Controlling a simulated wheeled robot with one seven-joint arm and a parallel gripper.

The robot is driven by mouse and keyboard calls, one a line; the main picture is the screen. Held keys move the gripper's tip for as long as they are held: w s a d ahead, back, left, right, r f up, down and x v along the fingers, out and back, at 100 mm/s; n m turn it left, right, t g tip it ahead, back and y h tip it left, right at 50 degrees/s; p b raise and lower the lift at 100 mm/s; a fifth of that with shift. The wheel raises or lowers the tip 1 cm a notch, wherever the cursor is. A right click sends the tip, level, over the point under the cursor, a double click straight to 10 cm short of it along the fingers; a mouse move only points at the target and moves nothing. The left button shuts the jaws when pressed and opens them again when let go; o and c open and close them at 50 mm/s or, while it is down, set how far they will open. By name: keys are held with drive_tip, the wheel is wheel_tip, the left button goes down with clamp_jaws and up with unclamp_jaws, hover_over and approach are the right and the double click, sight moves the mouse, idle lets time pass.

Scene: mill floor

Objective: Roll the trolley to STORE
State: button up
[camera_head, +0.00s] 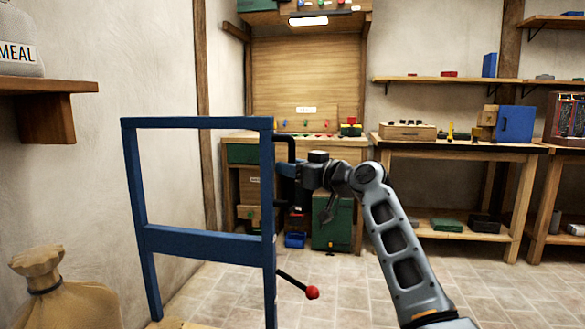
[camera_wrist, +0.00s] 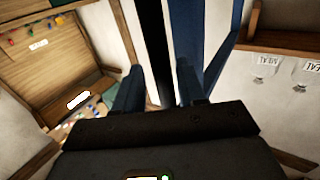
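A blue frame (camera_head: 197,240), which looks like the trolley, stands upright at the left in the head view. A bit of pale wood (camera_head: 175,324) shows at its foot; its wheels are out of view. A black handle (camera_head: 289,147) sticks out from its right post. A lever with a red ball (camera_head: 312,292) juts out lower down. My gripper (camera_head: 292,170) is at the handle. In the wrist view the dark upright bar (camera_wrist: 156,50) runs between my two blue fingers (camera_wrist: 160,85), with a pale gap beside it, so they appear open around it. No STORE marking is readable.
A tied sack (camera_head: 65,295) stands at lower left, below a shelf (camera_head: 45,110) with a MEAL sack. A workbench (camera_head: 255,142) stands behind the frame, and another bench (camera_head: 450,147) to the right. The tiled floor (camera_head: 340,290) between is clear.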

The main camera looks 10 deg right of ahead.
drive_tip(key=p+v, duration=0.1)
drive_tip(key=v, duration=0.6)
drive_tip(key=shift+s+d, duration=0.25)
drive_tip(key=s+d+f+m+h, duration=0.15)
drive_tip(key=s+f, duration=0.25)
drive_tip(key=f, duration=0.4)
drive_tip(key=s+f+m+t+h, duration=0.1)
drive_tip(key=s+f+m+h, duration=0.1)
drive_tip(key=s+f, duration=0.45)
drive_tip(key=s+d+f+m+h, duration=0.1)
drive_tip(key=s+f+m+h, duration=0.15)
drive_tip(key=f, duration=0.65)
drive_tip(key=s+d+f+m+h, duration=0.15)
drive_tip(key=s+f, duration=0.45)
drive_tip(key=s, duration=0.6)
drive_tip(key=s+d+f+h, duration=0.15)
drive_tip(key=s+f, duration=0.35)
drive_tip(key=s, duration=0.8)
drive_tip(key=s+r+h, duration=0.1)
drive_tip(key=s+r, duration=0.4)
drive_tip(key=s, duration=0.8)
drive_tip(key=s+r+h, duration=0.1)
drive_tip(key=s+r, duration=0.4)
drive_tip(key=s, duration=0.8)
wheel_tip(320, 180, up, 21)
drive_tip(key=p, duration=2.1)
drive_tip(key=shift+d+g, duration=0.3)
drive_tip(key=shift+g, duration=0.1)
